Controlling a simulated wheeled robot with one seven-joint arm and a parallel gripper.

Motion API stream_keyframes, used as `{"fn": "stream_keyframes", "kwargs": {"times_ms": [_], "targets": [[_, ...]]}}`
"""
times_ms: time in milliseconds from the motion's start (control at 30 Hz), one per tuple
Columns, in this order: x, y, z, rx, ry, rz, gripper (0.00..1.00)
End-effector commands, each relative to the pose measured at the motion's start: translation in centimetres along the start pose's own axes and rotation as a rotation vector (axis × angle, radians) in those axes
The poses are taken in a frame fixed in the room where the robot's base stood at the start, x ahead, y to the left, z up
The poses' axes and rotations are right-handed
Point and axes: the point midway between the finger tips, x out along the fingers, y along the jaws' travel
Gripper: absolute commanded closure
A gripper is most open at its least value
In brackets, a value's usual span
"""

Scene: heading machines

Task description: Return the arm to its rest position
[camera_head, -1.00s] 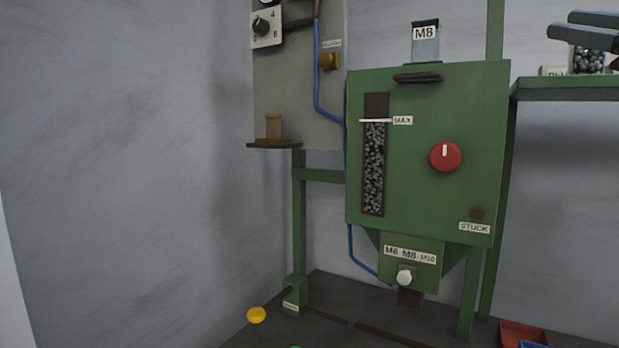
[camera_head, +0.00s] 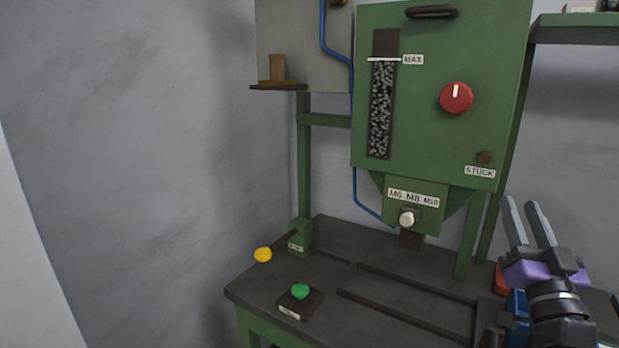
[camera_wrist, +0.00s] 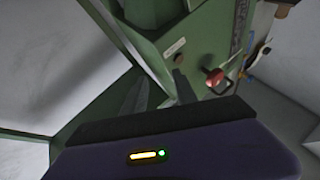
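My gripper (camera_head: 521,204) is at the right of the head view, pointing up in front of the green shelf post. Its two grey fingers stand apart with nothing between them. The purple gripper body (camera_head: 545,273) and my dark wrist show below them. The gripper is right of the green machine (camera_head: 430,120) and looks clear of it. In the wrist view the dark fingers (camera_wrist: 160,90) also show apart, with the red knob (camera_wrist: 215,77) of the machine beyond them.
A dark bench (camera_head: 390,275) with rails lies below the machine. A green button (camera_head: 300,291) and a yellow button (camera_head: 263,255) are at its left. Red (camera_head: 500,280) and blue (camera_head: 517,303) bins sit partly behind my wrist. A green shelf (camera_head: 580,22) is at the upper right.

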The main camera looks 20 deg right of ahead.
Motion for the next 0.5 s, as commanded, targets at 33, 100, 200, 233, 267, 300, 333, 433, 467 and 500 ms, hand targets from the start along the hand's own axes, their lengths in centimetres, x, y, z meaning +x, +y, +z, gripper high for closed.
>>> {"fn": "stream_keyframes", "kwargs": {"times_ms": [33,100,200,233,267,300,333,433,467,500], "targets": [[-2.1,-0.8,1.6,0.009,-0.023,0.004,0.66],[-4.8,-1.7,3.0,0.012,-0.044,0.008,0.66],[-8.7,-3.1,4.7,0.013,-0.077,0.007,0.66],[-9.9,-3.5,5.2,0.013,-0.089,0.004,0.66],[-11.1,-3.9,5.6,0.013,-0.100,0.002,0.66],[-12.7,-4.5,6.1,0.010,-0.116,-0.003,0.66],[-13.8,-4.9,6.4,0.009,-0.129,-0.007,0.66],[-17.8,-6.3,7.3,0.001,-0.172,-0.028,0.66],[-19.0,-6.7,7.5,-0.002,-0.188,-0.035,0.66],[-20.6,-7.2,7.7,-0.007,-0.206,-0.047,0.66]]}}
